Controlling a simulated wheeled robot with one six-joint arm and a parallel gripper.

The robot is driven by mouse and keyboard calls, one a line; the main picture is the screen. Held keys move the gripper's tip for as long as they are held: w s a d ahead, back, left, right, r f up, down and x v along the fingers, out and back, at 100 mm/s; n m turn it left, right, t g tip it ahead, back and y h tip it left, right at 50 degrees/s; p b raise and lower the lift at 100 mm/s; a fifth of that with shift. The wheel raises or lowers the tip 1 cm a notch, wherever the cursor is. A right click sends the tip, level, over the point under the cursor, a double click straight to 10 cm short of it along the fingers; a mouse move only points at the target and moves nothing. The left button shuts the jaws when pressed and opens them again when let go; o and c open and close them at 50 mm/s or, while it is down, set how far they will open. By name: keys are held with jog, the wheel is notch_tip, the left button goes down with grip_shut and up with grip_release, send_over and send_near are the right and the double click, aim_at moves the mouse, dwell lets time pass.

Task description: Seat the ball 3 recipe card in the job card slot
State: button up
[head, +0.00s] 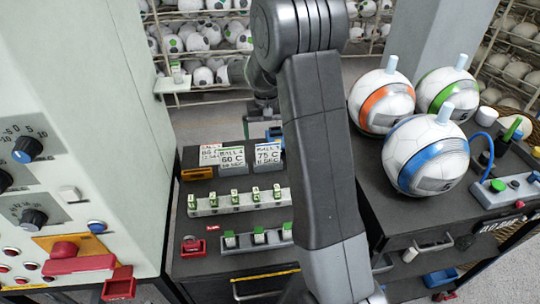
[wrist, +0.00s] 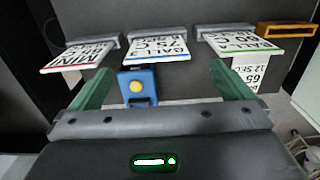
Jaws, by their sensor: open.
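A white card with orange-red print (head: 210,155), reading about 65 C and 12 SEC, is at the left end of the card row. In the wrist view this card (wrist: 250,77) is partly covered by the green-striped card; its ball number is not clearly legible. An orange holder (head: 197,173) is beside it; in the wrist view the holder (wrist: 287,30) looks empty. I cannot tell for certain that it is the job card slot. My gripper (wrist: 162,82) is open and empty beyond the cards, with its green fingers apart.
A blue block with a yellow knob (wrist: 137,87) shows between my fingers. Several green-topped pieces (head: 235,198) stand in front. Three balls (head: 425,155) sit right.

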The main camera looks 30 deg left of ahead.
aim_at(268, 149)
notch_tip(268, 149, down, 2)
jog(key=shift+f, duration=0.15)
jog(key=f+b, duration=0.3)
jog(key=f, duration=0.2)
jog(key=shift+d+f, duration=0.1)
jog(key=shift+d, duration=0.1)
jog(key=c, duration=1)
